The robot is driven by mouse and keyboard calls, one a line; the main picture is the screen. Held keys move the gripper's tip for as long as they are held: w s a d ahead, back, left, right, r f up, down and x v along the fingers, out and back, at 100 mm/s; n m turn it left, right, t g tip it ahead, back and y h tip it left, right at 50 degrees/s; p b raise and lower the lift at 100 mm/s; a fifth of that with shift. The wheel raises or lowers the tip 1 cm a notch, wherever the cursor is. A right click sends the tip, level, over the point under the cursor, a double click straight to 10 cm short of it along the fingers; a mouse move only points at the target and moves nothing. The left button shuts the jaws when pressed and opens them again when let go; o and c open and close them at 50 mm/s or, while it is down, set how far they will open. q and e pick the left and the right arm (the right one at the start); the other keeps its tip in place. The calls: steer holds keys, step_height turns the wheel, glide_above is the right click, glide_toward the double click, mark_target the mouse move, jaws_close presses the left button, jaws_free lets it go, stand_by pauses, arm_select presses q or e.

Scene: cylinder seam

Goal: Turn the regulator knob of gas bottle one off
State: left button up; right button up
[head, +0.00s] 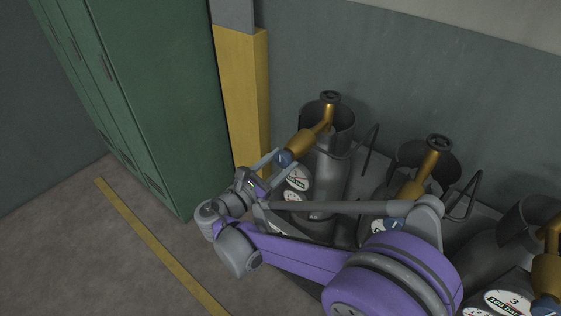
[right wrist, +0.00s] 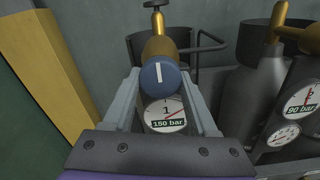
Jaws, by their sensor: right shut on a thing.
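Gas bottle one (head: 331,178) is a dark grey cylinder beside the yellow post, with a brass regulator (head: 301,142). The regulator's round blue knob (head: 285,158) faces me. In the right wrist view the knob (right wrist: 158,75) carries a white line standing nearly upright. Below it a gauge (right wrist: 164,112) reads 1 and 150 bar. My right gripper (head: 287,160) has one finger on each side of the knob and is shut on it; the fingers also show in the right wrist view (right wrist: 159,78). My left gripper is not in view.
Gas bottle two, with its brass regulator (head: 425,175), and gas bottle three, with its gauge (head: 507,302), stand to the right. A yellow post (head: 247,100) and green lockers (head: 155,90) are left. My right arm crosses before the bottles. Floor at left is clear.

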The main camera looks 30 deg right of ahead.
steer(key=o, duration=1.4)
steer(key=shift+a, duration=0.15)
steer(key=v, duration=1)
steer(key=shift+s+a, duration=0.2)
steer(key=shift+a, duration=0.05)
